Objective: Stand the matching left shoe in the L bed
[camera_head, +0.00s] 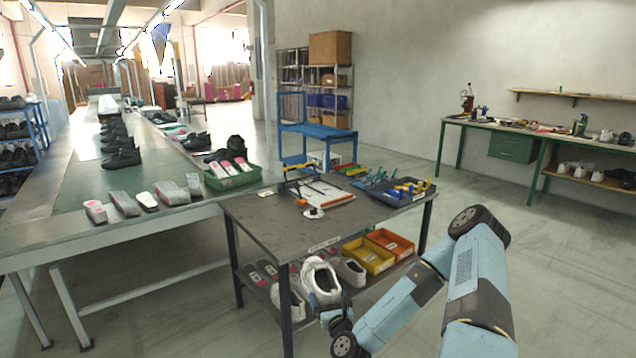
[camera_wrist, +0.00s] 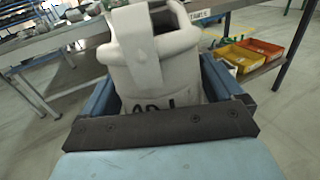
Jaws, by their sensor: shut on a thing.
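My gripper (camera_head: 333,312) is shut on a white shoe (camera_head: 320,277), low in front of the dark work table (camera_head: 262,222). In the wrist view the shoe (camera_wrist: 170,62) stands between the two blue jaws, with its opening at the top. A dark marking ending in "L" is partly hidden by the black bar of my gripper. Other pale shoes (camera_head: 350,270) stand on the table's lower shelf, partly behind the held shoe. I cannot make out an L bed in either view.
The table top holds a white board (camera_head: 322,190) with tools and a dark tray (camera_head: 408,192) of yellow-and-blue items. A yellow bin (camera_head: 368,256) and an orange bin (camera_head: 390,243) sit on the lower shelf. A shoe conveyor (camera_head: 90,185) runs at the left. Floor at the right is clear.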

